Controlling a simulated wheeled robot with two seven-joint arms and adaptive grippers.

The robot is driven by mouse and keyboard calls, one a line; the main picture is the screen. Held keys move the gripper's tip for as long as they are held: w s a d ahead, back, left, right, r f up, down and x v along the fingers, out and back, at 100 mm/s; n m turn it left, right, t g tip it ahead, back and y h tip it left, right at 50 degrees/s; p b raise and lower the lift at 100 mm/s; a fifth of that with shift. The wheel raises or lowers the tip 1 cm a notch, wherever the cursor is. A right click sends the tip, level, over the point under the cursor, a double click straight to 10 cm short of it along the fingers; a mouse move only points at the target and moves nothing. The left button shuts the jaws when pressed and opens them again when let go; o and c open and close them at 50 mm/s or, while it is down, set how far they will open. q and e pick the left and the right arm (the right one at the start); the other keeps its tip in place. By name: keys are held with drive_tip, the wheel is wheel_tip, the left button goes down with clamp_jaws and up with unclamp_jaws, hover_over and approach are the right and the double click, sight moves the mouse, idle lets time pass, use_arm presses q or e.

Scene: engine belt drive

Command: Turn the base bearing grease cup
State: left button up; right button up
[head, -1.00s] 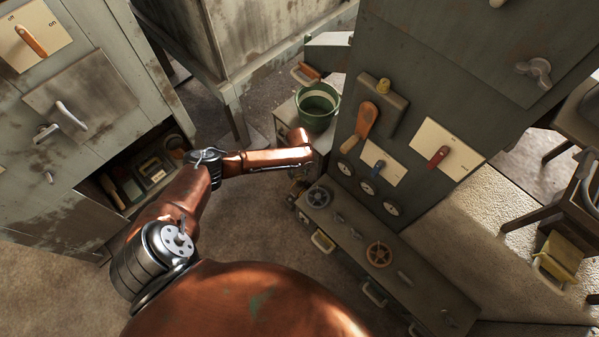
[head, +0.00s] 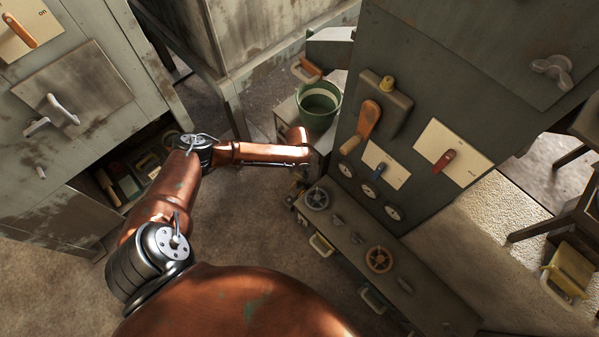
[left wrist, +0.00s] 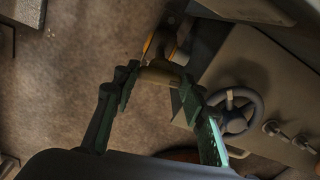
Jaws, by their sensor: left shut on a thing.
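The grease cup (left wrist: 160,73) shows in the left wrist view as a dull brown-brass rounded piece at the tips of the green fingers. My left gripper (left wrist: 157,80) is shut on it, with one finger on each side. In the head view my left gripper (head: 300,176) is small and dark at the end of the copper-coloured arm, beside the left end of the low bench. The cup cannot be made out clearly there. My right gripper is in neither view.
The low bench (head: 345,245) carries a grey handwheel (head: 317,198) close to my left gripper and an orange handwheel (head: 379,259). A green bucket (head: 318,105) stands behind the arm. A tall panel (head: 400,60) with levers rises at right. Open floor (head: 245,225) lies left of the bench.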

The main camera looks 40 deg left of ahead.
sight(298, 174)
use_arm(q)
drive_tip(key=shift+m, duration=1.1)
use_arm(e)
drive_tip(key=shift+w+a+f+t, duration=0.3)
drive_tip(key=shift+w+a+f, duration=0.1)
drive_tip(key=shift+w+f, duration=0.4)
use_arm(q)
drive_tip(key=o, duration=1.1)
drive_tip(key=shift+o, duration=0.3)
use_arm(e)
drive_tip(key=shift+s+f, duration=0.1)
use_arm(q)
wheel_tip(298, 174, up, 12)
drive_tip(key=shift+f, duration=0.15)
